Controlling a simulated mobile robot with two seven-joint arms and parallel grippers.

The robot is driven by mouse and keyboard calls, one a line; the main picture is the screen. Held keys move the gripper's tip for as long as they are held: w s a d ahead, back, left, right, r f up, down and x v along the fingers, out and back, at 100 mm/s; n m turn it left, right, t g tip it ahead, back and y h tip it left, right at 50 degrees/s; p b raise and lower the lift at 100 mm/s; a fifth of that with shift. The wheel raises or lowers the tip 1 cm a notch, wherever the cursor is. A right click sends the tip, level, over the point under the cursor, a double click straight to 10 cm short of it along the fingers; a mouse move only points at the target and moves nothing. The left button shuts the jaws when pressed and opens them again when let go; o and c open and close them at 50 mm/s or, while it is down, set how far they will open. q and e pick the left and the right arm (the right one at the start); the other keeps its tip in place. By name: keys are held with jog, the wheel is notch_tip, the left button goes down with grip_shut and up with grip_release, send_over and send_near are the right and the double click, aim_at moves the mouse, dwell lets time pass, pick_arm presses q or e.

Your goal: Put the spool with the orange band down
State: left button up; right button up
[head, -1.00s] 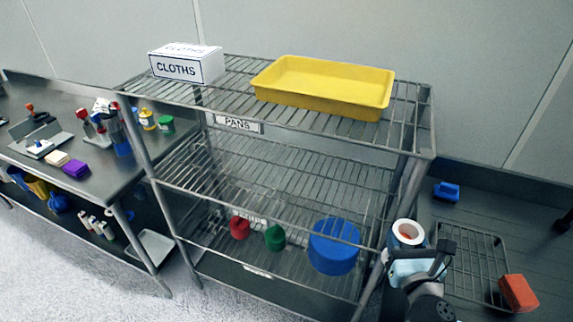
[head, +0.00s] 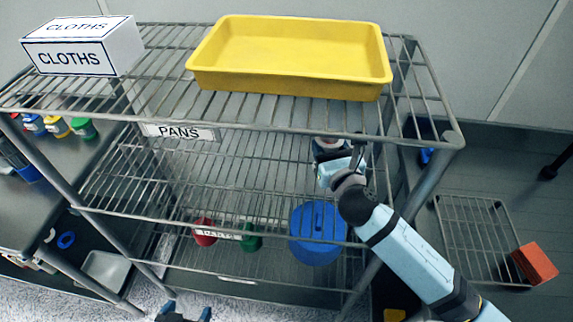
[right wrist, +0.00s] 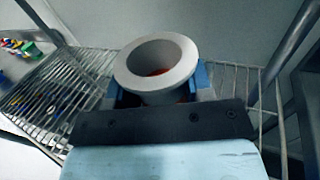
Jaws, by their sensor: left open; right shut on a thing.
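The spool is a pale grey-white flanged piece with some orange-red showing inside its opening and below its rim, seen in the right wrist view (right wrist: 178,52). My right gripper (right wrist: 158,88) is shut on it, with a blue finger on each side. In the head view the right gripper (head: 334,165) reaches in below the top shelf, over the right part of the middle wire shelf (head: 240,165). The spool is mostly hidden there by the rack and gripper; I cannot tell whether it touches the shelf. My left gripper (head: 186,314) is open and empty at the bottom edge.
The top shelf holds a yellow tray (head: 290,84) and a CLOTHS box (head: 75,55). The lower shelf holds a red item (head: 204,231), a green item (head: 251,238) and a blue pot (head: 318,236). The middle shelf looks clear.

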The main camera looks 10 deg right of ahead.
notch_tip(320, 180, down, 6)
jog(key=shift+s+r+b, duration=0.15)
jog(key=shift+r+b, duration=0.05)
jog(key=shift+b, duration=0.45)
jog(key=shift+f, duration=0.65)
jog(key=shift+f+b, duration=0.55)
jog(key=shift+f, duration=0.85)
jog(key=shift+f, duration=0.2)
jog(key=o, duration=1.1)
jog(key=shift+o, duration=0.2)
jog(key=shift+r, duration=0.1)
